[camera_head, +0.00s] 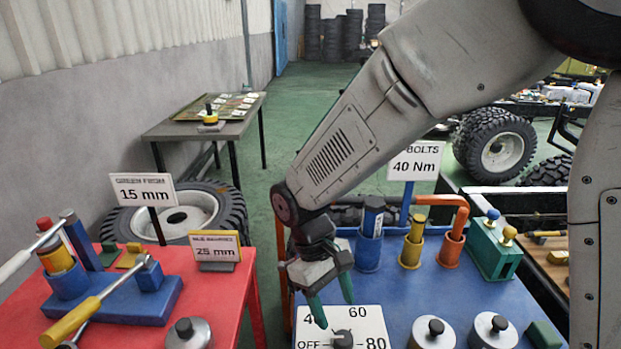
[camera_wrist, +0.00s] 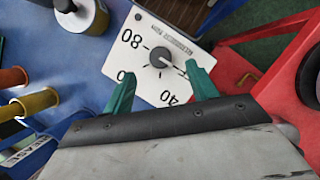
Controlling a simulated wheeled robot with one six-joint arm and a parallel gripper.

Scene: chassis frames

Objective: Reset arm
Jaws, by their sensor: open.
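My gripper (camera_head: 330,302) hangs from my arm, pointing down over the left front part of the blue table (camera_head: 395,293). Its two green fingers are apart with nothing between them. A white dial plate (camera_head: 372,322) with a dark knob (camera_head: 343,338) and marks such as OFF, 60 and 80 lies just in front of and below the fingertips. In the wrist view, the fingers (camera_wrist: 160,92) stand on either side of the knob (camera_wrist: 161,57), and the gap to it is hard to judge.
A red table (camera_head: 225,320) with tools and a "15 mm" sign (camera_head: 144,189) stands at left. Colored holders, including an orange one (camera_head: 452,240), stand behind my gripper under a "40 Nm" sign (camera_head: 414,163). Metal weights with black knobs (camera_head: 432,333) are at right.

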